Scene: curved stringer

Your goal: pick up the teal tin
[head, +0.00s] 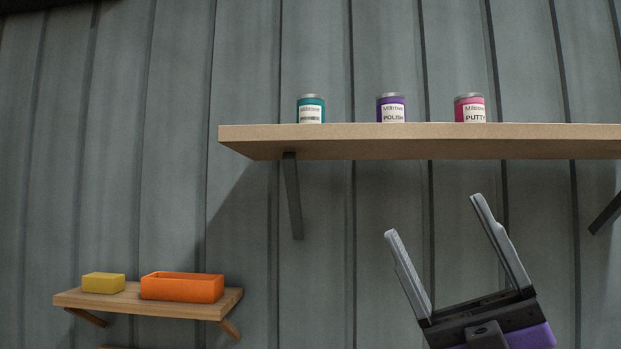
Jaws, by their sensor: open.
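The teal tin (311,110) stands upright on the upper wooden shelf (420,142), near its left end. It has a grey lid and a white label, and the shelf edge hides its very bottom. My gripper (432,214) is below that shelf, to the right of the teal tin. Its two fingers point upward, spread apart, with nothing between them. The gripper is apart from the tin and the shelf.
A purple tin (391,109) and a pink tin (470,109) stand right of the teal tin, with gaps between. A dark bracket (293,197) hangs under the shelf. A lower shelf (130,302) at left holds a yellow block (103,283) and an orange bin (182,288).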

